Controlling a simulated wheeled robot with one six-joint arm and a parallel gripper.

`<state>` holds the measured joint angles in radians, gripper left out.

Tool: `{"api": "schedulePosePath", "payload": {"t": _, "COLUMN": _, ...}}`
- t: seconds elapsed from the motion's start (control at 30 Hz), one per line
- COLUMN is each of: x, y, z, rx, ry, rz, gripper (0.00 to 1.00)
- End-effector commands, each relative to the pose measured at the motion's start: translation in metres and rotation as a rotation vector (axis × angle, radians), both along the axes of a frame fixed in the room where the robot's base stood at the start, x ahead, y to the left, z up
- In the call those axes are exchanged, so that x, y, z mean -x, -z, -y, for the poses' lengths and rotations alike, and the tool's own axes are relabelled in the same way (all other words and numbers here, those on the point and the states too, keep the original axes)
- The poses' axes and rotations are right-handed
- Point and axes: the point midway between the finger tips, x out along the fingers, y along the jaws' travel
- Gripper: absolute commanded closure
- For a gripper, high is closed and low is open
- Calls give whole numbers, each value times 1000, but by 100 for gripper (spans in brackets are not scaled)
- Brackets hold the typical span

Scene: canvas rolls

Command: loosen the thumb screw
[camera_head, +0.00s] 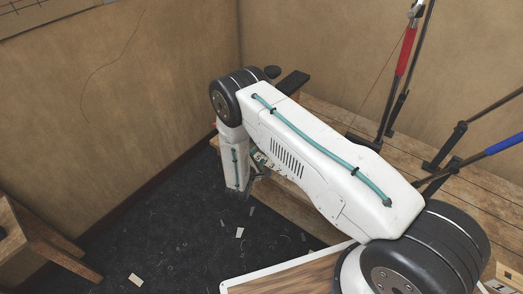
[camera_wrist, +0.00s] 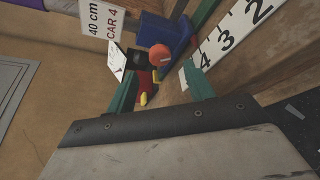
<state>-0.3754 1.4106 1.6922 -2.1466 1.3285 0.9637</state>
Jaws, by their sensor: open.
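An orange-red round knob (camera_wrist: 159,54), which looks like the thumb screw, shows in the upper middle of the wrist view. It sits beside a blue block (camera_wrist: 178,34) on the wooden bench. My gripper (camera_wrist: 160,72) is open, with its teal fingers spread to the left and right. The knob shows ahead of the gap between the fingers, and I cannot tell whether they touch it. A small red piece with yellow ends lies just below the knob in the picture. In the head view my own arm hides the knob, and the gripper is mostly hidden.
A ruler strip (camera_wrist: 228,36) with large numbers runs along the wood right of the knob. A white sign (camera_wrist: 102,25) reading "40 cm CAR 4" stands at left. Red and blue handled rods (camera_head: 406,50) rise from the wooden bench (camera_head: 330,118). Paper scraps litter the dark floor (camera_head: 190,225).

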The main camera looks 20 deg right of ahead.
Motion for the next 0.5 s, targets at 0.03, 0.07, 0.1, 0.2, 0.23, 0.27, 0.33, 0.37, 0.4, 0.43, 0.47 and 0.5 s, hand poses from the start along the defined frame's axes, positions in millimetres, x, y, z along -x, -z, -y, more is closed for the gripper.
{"api": "schedulePosePath", "payload": {"t": 0.03, "x": -6, "y": 2, "z": 7, "rx": -1, "ry": 5, "rz": 1, "gripper": 47}}
{"api": "schedulePosePath", "payload": {"t": 0.07, "x": -11, "y": 3, "z": 9, "rx": -2, "ry": 4, "rz": 1, "gripper": 47}}
{"api": "schedulePosePath", "payload": {"t": 0.1, "x": -16, "y": 5, "z": 13, "rx": -2, "ry": 4, "rz": 1, "gripper": 47}}
{"api": "schedulePosePath", "payload": {"t": 0.2, "x": -29, "y": 7, "z": 22, "rx": -1, "ry": 5, "rz": 1, "gripper": 47}}
{"api": "schedulePosePath", "payload": {"t": 0.23, "x": -32, "y": 9, "z": 24, "rx": -1, "ry": 5, "rz": 1, "gripper": 47}}
{"api": "schedulePosePath", "payload": {"t": 0.27, "x": -35, "y": 9, "z": 26, "rx": -1, "ry": 5, "rz": 1, "gripper": 47}}
{"api": "schedulePosePath", "payload": {"t": 0.33, "x": -40, "y": 11, "z": 30, "rx": -1, "ry": 4, "rz": -1, "gripper": 47}}
{"api": "schedulePosePath", "payload": {"t": 0.37, "x": -42, "y": 12, "z": 31, "rx": -1, "ry": 4, "rz": -1, "gripper": 47}}
{"api": "schedulePosePath", "payload": {"t": 0.4, "x": -44, "y": 12, "z": 33, "rx": -1, "ry": 4, "rz": -1, "gripper": 47}}
{"api": "schedulePosePath", "payload": {"t": 0.43, "x": -45, "y": 12, "z": 33, "rx": -1, "ry": 4, "rz": -1, "gripper": 47}}
{"api": "schedulePosePath", "payload": {"t": 0.47, "x": -46, "y": 12, "z": 34, "rx": 0, "ry": 4, "rz": 0, "gripper": 47}}
{"api": "schedulePosePath", "payload": {"t": 0.5, "x": -47, "y": 12, "z": 35, "rx": 1, "ry": 4, "rz": 0, "gripper": 47}}
